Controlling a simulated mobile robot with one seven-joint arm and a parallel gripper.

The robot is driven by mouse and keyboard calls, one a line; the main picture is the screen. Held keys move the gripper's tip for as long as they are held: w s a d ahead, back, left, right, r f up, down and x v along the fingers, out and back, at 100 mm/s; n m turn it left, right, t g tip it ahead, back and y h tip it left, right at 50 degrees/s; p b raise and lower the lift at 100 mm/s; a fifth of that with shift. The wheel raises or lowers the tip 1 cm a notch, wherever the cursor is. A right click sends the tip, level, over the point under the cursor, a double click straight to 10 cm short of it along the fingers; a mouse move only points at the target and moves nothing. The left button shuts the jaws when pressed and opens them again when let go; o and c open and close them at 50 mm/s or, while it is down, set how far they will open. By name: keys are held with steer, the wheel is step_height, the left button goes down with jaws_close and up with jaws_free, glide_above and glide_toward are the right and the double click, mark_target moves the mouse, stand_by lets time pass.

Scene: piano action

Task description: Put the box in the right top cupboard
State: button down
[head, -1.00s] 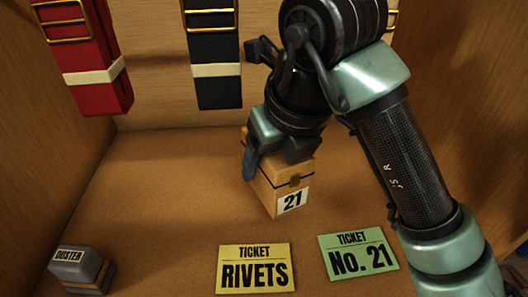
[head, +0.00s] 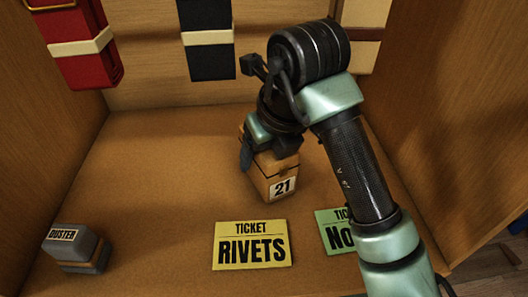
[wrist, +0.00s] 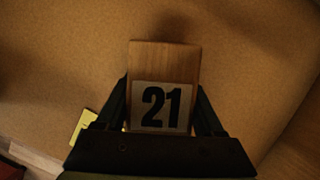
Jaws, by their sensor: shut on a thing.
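The box (head: 274,180) is a small wooden block with a dark band and a white label reading 21. My gripper (head: 265,150) is shut on it from above in the head view. In the wrist view the box (wrist: 165,62) sits between both fingers of my gripper (wrist: 162,110), its 21 label upright and facing the camera. I cannot tell whether its underside touches the brown floor. No cupboard that I can identify as the right top one shows.
A yellow RIVETS ticket (head: 251,246) and a green ticket (head: 334,232), partly behind my arm, lie in front. A grey duster (head: 77,249) stands front left. Wooden side walls (head: 45,120) enclose the floor; red (head: 85,62) and dark (head: 207,55) strapped things hang at the back.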

steer(key=shift+f, duration=0.15)
jaws_free()
